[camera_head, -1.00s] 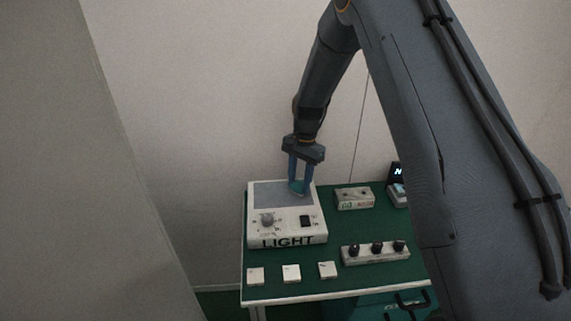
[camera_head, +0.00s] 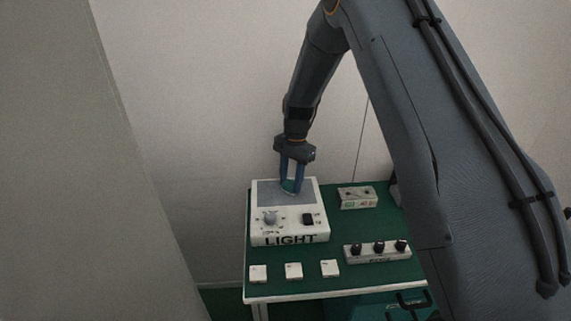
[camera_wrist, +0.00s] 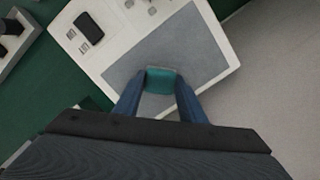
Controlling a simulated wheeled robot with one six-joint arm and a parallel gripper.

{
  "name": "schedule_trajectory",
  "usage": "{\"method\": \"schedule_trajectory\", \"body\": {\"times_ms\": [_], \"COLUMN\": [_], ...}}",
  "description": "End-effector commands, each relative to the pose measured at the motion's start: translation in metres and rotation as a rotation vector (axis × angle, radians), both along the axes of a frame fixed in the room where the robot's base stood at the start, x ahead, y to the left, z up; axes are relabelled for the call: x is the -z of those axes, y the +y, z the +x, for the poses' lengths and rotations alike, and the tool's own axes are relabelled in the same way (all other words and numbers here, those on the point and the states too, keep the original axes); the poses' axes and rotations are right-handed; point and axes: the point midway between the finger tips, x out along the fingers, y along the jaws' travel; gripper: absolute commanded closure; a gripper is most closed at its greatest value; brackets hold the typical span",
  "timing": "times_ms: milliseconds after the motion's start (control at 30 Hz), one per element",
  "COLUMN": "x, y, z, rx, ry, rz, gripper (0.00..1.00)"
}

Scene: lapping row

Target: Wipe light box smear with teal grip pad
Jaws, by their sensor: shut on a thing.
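The light box (camera_head: 290,233) is a white unit marked LIGHT, with a knob and a black switch on its front and a grey panel (camera_head: 270,192) on top. My gripper (camera_head: 291,187) points down over the panel and is shut on the teal grip pad (camera_wrist: 162,80). In the wrist view the pad sits between the two blue fingers, over the grey panel (camera_wrist: 205,52). The pad looks at or very near the panel surface; I cannot tell whether it touches. I cannot make out a smear on the visible part of the panel.
The light box stands on a green table (camera_head: 345,275) with a pale front edge. Three white tiles (camera_head: 293,271) lie in front of it. A block with three black knobs (camera_head: 377,251) and a small pale box (camera_head: 357,197) stand to the right. A wall is behind.

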Motion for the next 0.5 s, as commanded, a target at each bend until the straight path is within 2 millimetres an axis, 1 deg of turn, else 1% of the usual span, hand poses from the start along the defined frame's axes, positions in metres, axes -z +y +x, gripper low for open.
{"method": "schedule_trajectory", "body": {"times_ms": [133,200,267,367,500], "x": [0.000,-0.009,-0.025,-0.031,-0.044], "y": [0.010,0.009,0.008,0.008,0.007], "z": [0.000,0.001,0.001,0.000,0.000], "rx": [0.004,0.005,0.005,0.006,0.007], "ry": [0.000,-0.002,-0.003,0.000,-0.002], "rz": [0.000,0.000,0.000,0.000,0.000], "gripper": [0.84,0.84,0.84,0.84,0.84]}}
